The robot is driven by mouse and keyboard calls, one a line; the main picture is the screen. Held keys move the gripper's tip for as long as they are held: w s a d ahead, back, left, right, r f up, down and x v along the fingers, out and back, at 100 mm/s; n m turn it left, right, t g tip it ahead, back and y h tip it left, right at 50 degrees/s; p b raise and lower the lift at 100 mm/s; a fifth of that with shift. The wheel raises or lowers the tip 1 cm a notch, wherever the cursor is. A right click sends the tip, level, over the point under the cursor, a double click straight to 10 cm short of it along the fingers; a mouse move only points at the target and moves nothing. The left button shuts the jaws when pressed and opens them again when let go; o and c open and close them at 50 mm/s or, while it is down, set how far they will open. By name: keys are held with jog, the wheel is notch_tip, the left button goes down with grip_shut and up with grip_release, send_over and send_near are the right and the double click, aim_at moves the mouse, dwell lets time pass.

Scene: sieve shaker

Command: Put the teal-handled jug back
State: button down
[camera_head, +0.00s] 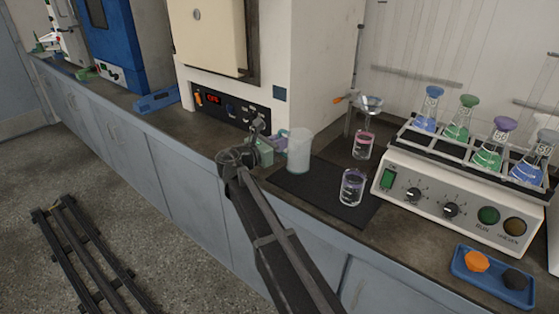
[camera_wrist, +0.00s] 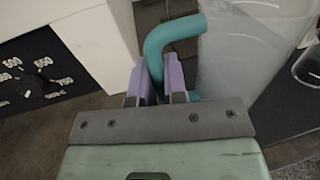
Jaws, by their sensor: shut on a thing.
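The jug (camera_head: 299,152) is a tall, translucent whitish vessel, upright at the back left of the black mat (camera_head: 320,192). I cannot tell whether its base touches the mat. In the wrist view the jug (camera_wrist: 255,50) fills the upper right, with its curved teal handle (camera_wrist: 172,38) to the left. My gripper (camera_head: 281,138) is at the jug's left side. In the wrist view its purple fingers (camera_wrist: 158,88) are shut on the handle, one on each side. The handle is mostly hidden in the head view.
Two glass beakers, one purple-marked (camera_head: 352,188) and one pink-marked (camera_head: 362,146), stand right of the jug. A funnel stand (camera_head: 368,105) is behind them. A shaker (camera_head: 450,200) with several colored flasks stands at right. A white oven-like unit (camera_head: 235,108) is behind my gripper.

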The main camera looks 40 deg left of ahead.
notch_tip(320, 180, down, 4)
jog(key=shift+r+b, duration=0.1)
jog(key=shift+b, duration=1.15)
jog(key=shift+r+p, duration=0.25)
jog(key=shift+p, duration=0.05)
jog(key=shift+f, duration=0.2)
jog(key=c, duration=1.2)
grip_release()
jog(key=shift+o, duration=0.2)
jog(key=shift+r, duration=0.3)
jog(key=v, duration=1.2)
